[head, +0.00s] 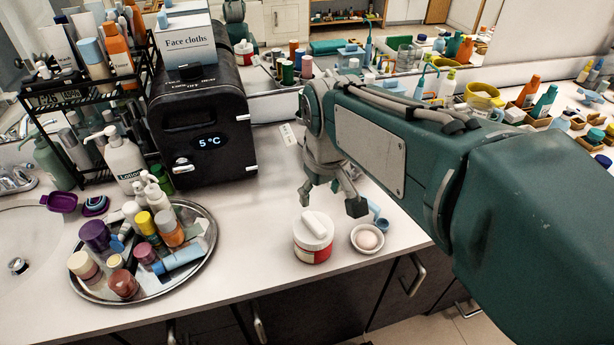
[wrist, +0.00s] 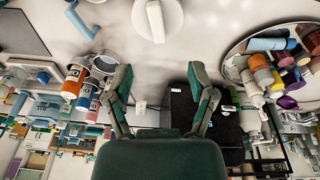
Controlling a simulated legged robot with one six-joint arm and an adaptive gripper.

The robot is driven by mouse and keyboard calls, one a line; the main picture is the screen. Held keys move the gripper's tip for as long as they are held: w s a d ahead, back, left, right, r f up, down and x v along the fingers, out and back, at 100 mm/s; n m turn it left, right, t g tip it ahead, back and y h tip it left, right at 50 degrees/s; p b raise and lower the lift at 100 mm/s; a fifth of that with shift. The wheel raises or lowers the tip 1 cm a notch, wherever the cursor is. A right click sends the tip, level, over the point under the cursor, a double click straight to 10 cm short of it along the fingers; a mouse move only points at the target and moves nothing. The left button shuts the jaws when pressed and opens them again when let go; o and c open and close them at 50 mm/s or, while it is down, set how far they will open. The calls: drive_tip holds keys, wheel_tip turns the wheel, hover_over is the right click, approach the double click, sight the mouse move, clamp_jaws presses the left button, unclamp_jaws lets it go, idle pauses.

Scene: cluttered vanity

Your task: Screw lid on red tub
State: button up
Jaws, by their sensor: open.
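The red tub (head: 308,255), with a red and white side, stands upright near the counter's front edge in the head view. A white lid (head: 313,226) with a raised bar handle lies on top of it; I cannot tell whether it is threaded on. In the wrist view the round lid (wrist: 157,18) shows at the top edge, partly cut off, its bar pointing between my fingers. My gripper (head: 330,199) is open and empty, above and slightly behind the tub, apart from the lid. Its two spread fingers also show in the wrist view (wrist: 160,70).
A small white bowl (head: 355,247) with a round pinkish item stands close right of the tub. A crowded silver tray (head: 188,282) lies to the left, and a black cabinet (head: 203,150) reading 5 °C stands behind. Counter between tray and tub is clear.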

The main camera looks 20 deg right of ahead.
drive_tip(key=n+g, duration=0.1)
drive_tip(key=g, duration=0.1)
hover_over(310, 216)
wheel_tip(310, 216, down, 3)
wheel_tip(310, 216, down, 11)
drive_tip(key=shift+a+r, duration=0.1)
drive_tip(key=shift+a, duration=0.05)
clamp_jaws()
idle(0.4)
drive_tip(key=shift+m, duration=1.7)
